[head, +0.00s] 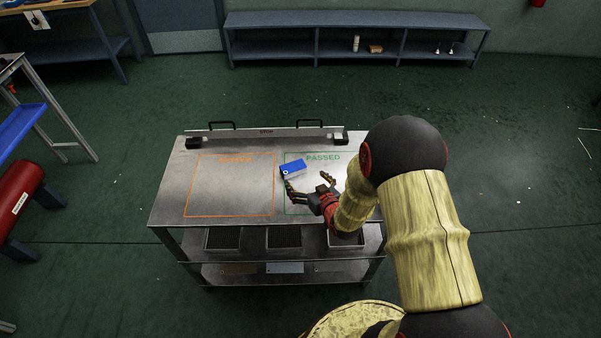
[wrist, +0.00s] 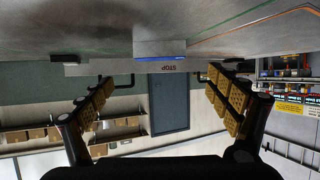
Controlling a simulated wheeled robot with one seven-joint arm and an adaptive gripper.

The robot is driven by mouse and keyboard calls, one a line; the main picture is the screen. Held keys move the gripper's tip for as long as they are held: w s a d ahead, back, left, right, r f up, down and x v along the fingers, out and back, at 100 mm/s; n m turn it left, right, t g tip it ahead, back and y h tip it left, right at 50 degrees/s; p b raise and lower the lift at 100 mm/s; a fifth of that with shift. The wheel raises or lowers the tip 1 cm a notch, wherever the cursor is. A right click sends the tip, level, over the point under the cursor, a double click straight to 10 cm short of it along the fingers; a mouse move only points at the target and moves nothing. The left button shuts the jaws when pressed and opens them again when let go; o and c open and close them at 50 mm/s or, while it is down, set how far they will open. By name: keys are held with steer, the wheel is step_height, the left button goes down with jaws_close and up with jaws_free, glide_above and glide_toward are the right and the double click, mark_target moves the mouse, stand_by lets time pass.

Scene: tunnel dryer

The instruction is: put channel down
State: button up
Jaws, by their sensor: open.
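A small blue-topped block (head: 292,168) with pale sides, the only piece that could be the channel, rests on the metal table (head: 225,150). It lies in the upper left of the green PASSED outline (head: 286,205). My gripper (head: 309,183) is open and empty, low over the table, just on the near side of the block. In the upside-down wrist view, the block (wrist: 160,49) shows beyond and between my spread fingers (wrist: 160,80), and they appear apart from it. My arm hides the right part of the outline.
An orange outline (head: 230,215) on the left half of the table is empty. A raised STOP bar (head: 235,133) with two black handles runs along the far edge. Trays (head: 284,238) sit under the tabletop. A low shelf (head: 355,22) stands against the far wall.

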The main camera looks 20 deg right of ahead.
steer(key=shift+s+r, duration=0.4)
steer(key=shift+s, duration=0.2)
steer(key=s+r+g+h, duration=0.2)
steer(key=s+r+g, duration=0.1)
steer(key=r, duration=1.6)
steer(key=s+a+r+g, duration=0.1)
steer(key=s+a+r, duration=0.1)
steer(key=s, duration=0.6)
steer(key=s+a+r+g, duration=0.1)
steer(key=s+r+g, duration=0.1)
steer(key=s+r, duration=0.3)
steer(key=s+a+r+g+y, duration=0.1)
steer(key=s+r, duration=0.3)
steer(key=s, duration=0.9)
steer(key=shift+a+m+g, duration=0.4)
steer(key=shift+a, duration=0.45)
